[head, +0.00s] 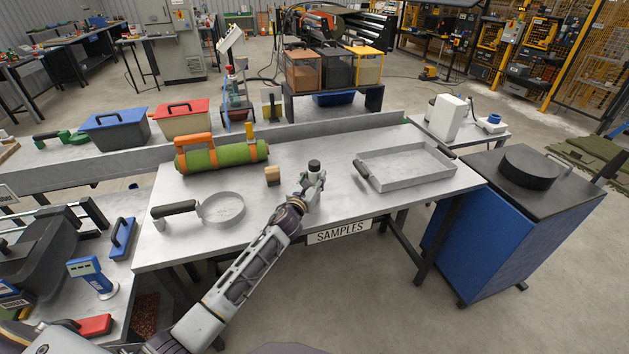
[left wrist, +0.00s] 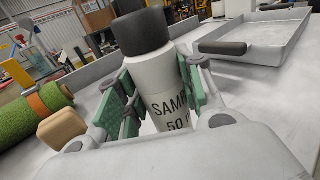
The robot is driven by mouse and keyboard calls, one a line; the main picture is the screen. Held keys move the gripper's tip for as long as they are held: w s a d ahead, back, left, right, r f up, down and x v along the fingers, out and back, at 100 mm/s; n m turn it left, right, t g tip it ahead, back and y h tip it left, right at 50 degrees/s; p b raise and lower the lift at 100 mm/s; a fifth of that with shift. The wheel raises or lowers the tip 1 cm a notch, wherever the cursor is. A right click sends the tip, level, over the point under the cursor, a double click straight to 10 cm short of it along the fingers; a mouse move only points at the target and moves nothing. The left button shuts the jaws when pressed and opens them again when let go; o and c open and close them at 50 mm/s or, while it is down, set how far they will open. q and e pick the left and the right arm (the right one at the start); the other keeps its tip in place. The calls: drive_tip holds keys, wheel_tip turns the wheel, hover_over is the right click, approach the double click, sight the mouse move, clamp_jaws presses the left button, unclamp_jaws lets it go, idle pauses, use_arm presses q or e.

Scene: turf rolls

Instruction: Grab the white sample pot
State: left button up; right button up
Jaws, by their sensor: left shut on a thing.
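The white sample pot (left wrist: 158,82) has a dark cap and black lettering that starts "SAM". In the left wrist view it stands between the green finger pads of my left gripper (left wrist: 160,98), which is shut on it. In the head view the pot's dark cap (head: 314,166) shows above my left gripper (head: 313,184), over the middle of the metal table (head: 290,215). The pot's lower part is hidden by the gripper, so I cannot tell whether it touches the table. My right gripper is not in view.
A wooden block (head: 272,176) lies just left of the gripper. A green turf roll with orange straps (head: 225,157) lies behind it. A round pan (head: 222,209) is at front left, and a shallow metal tray (head: 405,167) is at right. Bare tabletop lies between them.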

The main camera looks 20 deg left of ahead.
sight(314, 162)
use_arm(q)
drive_tip(key=shift+r, duration=0.75)
wheel_tip(314, 162, up, 7)
drive_tip(key=shift+f+p, duration=0.1)
drive_tip(key=shift+p, duration=0.75)
drive_tip(key=shift+r, duration=0.65)
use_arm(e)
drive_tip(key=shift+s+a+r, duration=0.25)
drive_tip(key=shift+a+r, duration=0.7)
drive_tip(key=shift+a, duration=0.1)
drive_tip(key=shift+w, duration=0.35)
